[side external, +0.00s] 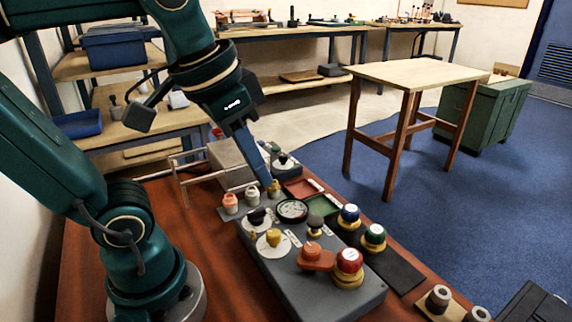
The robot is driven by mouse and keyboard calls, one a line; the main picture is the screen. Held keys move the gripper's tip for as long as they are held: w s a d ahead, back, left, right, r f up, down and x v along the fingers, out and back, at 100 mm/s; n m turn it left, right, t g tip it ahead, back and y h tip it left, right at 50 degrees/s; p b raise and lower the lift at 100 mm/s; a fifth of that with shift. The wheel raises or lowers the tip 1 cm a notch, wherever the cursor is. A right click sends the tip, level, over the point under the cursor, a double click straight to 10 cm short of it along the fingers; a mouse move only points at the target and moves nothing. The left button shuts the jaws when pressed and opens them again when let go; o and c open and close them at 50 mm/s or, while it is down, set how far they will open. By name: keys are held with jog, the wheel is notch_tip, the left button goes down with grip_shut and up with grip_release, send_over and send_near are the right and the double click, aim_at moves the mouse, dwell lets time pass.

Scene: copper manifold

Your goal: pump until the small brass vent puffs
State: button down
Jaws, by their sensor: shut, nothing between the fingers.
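My gripper (270,182) is shut and empty, pointing down over the back end of the grey manifold panel (284,270). Its tips are at or just above a small brass piece (275,190); I cannot tell whether they touch, or whether this piece is the vent. No puff shows. A round dial (292,210) sits just in front of the tips. A black knob (257,217) and a yellow knob (273,238) stand on white discs. I cannot pick out the pump for sure.
A metal rail frame (184,182) stands behind left.

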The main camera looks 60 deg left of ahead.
jog(key=w+r+g, duration=0.2)
jog(key=w+r, duration=0.2)
jog(key=w, duration=0.2)
jog(key=g, duration=0.2)
send_over(315, 219)
notch_tip(315, 219, down, 2)
jog(key=shift+w+f, duration=0.1)
jog(key=shift+f, duration=0.55)
notch_tip(315, 219, down, 14)
dwell(0.5)
jog(key=shift+f, duration=1.05)
